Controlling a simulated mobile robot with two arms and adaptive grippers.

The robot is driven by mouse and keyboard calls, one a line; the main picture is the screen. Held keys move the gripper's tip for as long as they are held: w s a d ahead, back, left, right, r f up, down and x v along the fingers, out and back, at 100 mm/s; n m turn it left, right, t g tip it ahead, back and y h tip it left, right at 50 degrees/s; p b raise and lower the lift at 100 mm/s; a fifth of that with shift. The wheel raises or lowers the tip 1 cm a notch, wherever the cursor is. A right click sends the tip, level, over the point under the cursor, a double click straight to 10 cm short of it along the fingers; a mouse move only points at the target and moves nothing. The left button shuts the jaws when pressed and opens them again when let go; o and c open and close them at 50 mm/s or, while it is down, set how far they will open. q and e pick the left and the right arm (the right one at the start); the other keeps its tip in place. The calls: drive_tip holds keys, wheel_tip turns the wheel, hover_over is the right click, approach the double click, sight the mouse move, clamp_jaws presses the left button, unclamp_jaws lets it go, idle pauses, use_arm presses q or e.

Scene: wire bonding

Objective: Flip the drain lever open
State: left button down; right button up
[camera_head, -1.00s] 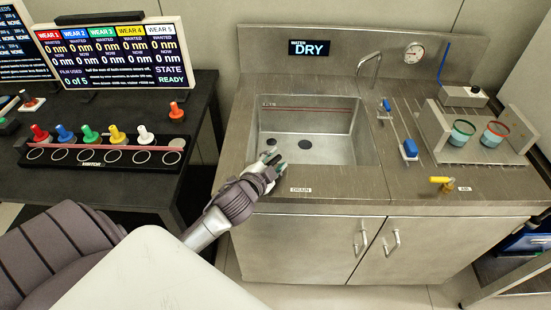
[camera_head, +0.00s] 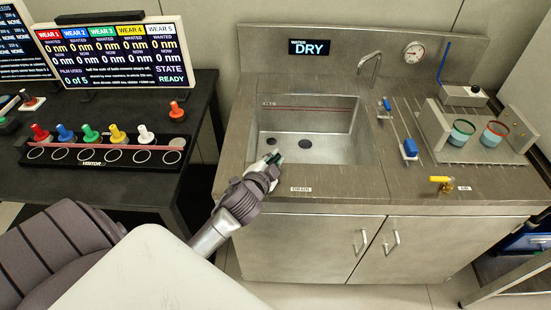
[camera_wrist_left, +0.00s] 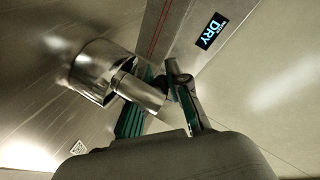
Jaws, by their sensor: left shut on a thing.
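The sink (camera_head: 330,110) is a steel basin in the counter, with a DRAIN label (camera_head: 301,189) on its front rim. My left gripper (camera_head: 274,161) reaches over the front-left rim of the sink. In the left wrist view, my left gripper (camera_wrist_left: 160,98) has its green-padded fingers around a short shiny metal cylinder (camera_wrist_left: 140,92), which joins a wider metal cylinder (camera_wrist_left: 93,70). This looks like the drain lever, but the fingers hide part of it. In the head view the gripper hides the lever. My right gripper is out of view.
The display (camera_head: 309,48) reads DRY. A yellow valve handle (camera_head: 441,182) sits at the counter's right front. Left of the sink, a dark table (camera_head: 100,105) holds several coloured knobs.

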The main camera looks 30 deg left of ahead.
use_arm(q)
drive_tip(key=shift+a+n+y, duration=0.25)
drive_tip(key=shift+n+y, duration=0.45)
drive_tip(key=c, duration=1.1)
unclamp_jaws()
drive_tip(key=v, duration=1.2)
drive_tip(key=shift+r, duration=0.15)
